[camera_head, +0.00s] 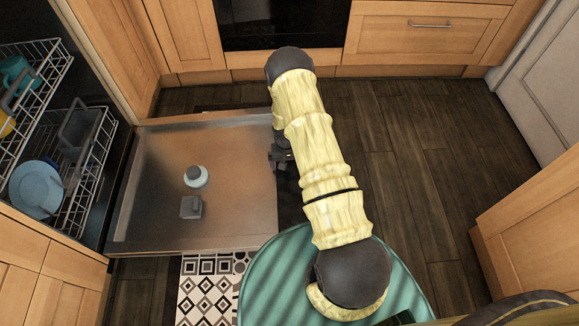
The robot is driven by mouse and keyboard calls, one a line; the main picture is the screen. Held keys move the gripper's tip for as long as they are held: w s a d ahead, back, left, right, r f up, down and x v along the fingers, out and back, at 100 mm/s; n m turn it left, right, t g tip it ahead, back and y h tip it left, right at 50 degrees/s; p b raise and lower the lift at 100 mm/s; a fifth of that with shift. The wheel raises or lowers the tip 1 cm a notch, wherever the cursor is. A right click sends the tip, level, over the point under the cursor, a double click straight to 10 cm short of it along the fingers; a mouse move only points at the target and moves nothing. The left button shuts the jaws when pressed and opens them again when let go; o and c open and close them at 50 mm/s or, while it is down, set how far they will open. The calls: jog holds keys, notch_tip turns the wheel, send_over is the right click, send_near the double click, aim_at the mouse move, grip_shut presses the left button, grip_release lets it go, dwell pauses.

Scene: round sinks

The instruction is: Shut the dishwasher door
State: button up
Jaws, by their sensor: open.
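The dishwasher door (150,180) is folded down flat, with its metal inner side facing up. It reaches out from the dishwasher opening at the left. My gripper (278,157) is small in the head view, at the door's outer right edge and partly hidden by my own arm. It is open, and I cannot tell whether it touches the edge.
Dish racks (75,180) with a light blue plate (37,188) and other dishes stand inside the dishwasher at the left. A patterned mat (210,290) lies below the door. Dark wooden floor (410,150) is clear to the right. Wooden cabinets (425,30) line the back.

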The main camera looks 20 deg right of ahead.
jog(key=shift+f, duration=0.35)
